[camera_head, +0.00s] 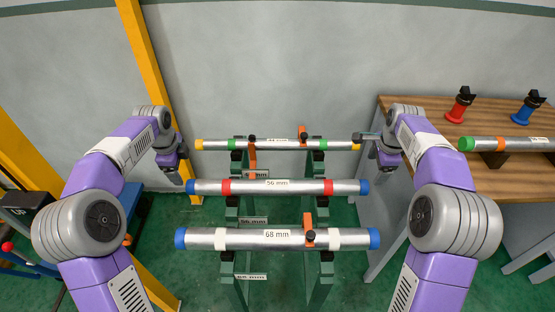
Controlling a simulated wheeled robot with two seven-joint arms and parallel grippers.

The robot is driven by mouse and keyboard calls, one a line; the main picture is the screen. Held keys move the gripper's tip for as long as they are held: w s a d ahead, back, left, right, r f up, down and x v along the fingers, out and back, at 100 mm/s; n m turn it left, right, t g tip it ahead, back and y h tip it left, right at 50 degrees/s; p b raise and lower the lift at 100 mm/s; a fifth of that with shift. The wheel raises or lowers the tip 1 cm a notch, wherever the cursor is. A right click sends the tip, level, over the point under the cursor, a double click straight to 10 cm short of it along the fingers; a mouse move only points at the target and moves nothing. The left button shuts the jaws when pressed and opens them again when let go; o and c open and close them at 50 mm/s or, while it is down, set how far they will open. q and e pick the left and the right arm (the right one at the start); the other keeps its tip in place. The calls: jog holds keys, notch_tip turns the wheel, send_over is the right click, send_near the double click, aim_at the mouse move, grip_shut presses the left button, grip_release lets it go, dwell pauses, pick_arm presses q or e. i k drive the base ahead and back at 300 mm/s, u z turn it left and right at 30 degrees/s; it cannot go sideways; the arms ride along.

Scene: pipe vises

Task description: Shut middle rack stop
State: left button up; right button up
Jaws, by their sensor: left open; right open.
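A green rack (320,278) carries three grey pipes one behind another. The middle pipe (300,187), labelled 56 mm, has blue ends and red bands. Its orange stop (252,161) appears to stand upright behind the pipe, with a black knob at its top. The front stop (309,220) lies over the 68 mm pipe (225,238), its knob in front. The back stop (303,129) sits at the back pipe (275,143). My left gripper (174,168) is open, left of the rack. My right gripper (364,137) is open by the back pipe's right end. Both look empty.
A wooden table (420,116) at the right holds a red vise (460,105), a blue vise (527,107) and another pipe (512,143) with a green end. A yellow post (140,45) stands behind my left arm. A grey wall closes the back.

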aim_at(251, 138)
jog(key=k, duration=1)
